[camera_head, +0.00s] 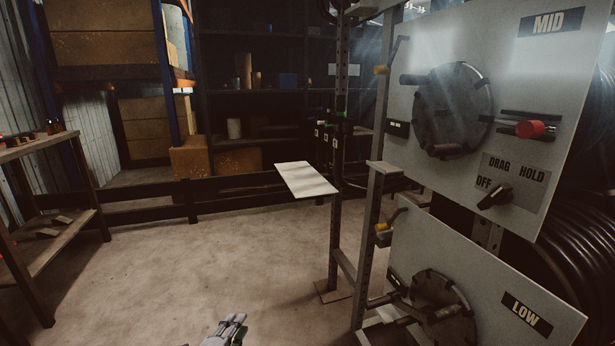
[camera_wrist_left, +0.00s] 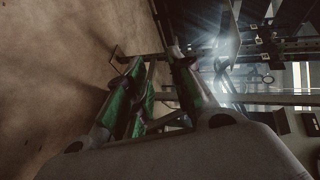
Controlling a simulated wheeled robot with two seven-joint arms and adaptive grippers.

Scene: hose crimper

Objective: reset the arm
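My left gripper (camera_head: 232,326) shows at the bottom edge of the head view, low over the bare floor and left of the crimper panels. In the left wrist view its green-padded fingers (camera_wrist_left: 156,60) stand apart with a gap between their tips, and nothing is held. Most of the left arm is out of the frame. My right gripper is in neither view. The upper panel marked MID (camera_head: 400,115) and the lower panel marked LOW (camera_head: 480,270) stand at the right, apart from the left gripper.
A metal post (camera_head: 368,230) stands left of the panels. A pale flat plate (camera_head: 306,179) juts out beside it. A wooden shelf unit (camera_head: 65,228) is at the left. Shelves with boxes (camera_head: 200,160) line the back. The floor (camera_head: 190,260) between is clear.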

